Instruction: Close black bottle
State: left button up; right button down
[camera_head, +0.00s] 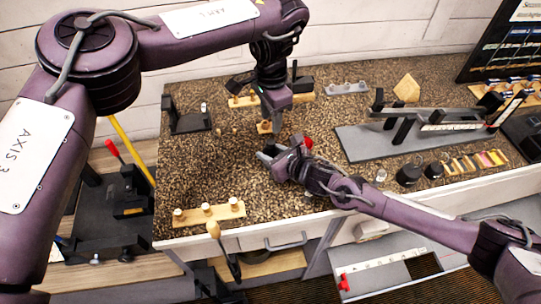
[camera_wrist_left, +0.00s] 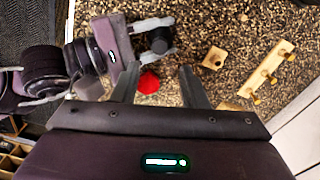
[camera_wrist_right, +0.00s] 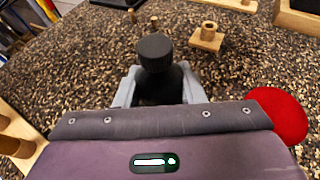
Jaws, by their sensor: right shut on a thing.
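The black bottle (camera_wrist_right: 160,86) stands upright between the fingers of my right gripper (camera_wrist_right: 158,90), which is shut on its body. A ribbed black cap (camera_wrist_right: 154,50) sits on top of the bottle; how tight it is cannot be told. In the left wrist view the bottle's round black top (camera_wrist_left: 160,40) shows between the right gripper's pale fingers. My left gripper (camera_wrist_left: 160,88) points down, open and empty, with the bottle beyond its fingertips. In the head view the left gripper (camera_head: 275,108) is above and behind my right gripper (camera_head: 272,153).
A red round thing (camera_wrist_right: 278,115) is close beside my right gripper. A small wooden block with a hole (camera_wrist_right: 207,38) and a wooden peg rack (camera_wrist_left: 270,72) are nearby. Another peg rack (camera_head: 208,213) lies at the front edge. A grey stand (camera_head: 400,140) is to the right.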

aim_at(270, 142)
pick_arm(q)
jog(key=n, duration=0.5)
jog(key=shift+n, duration=0.3)
jog(key=shift+f, duration=4.05)
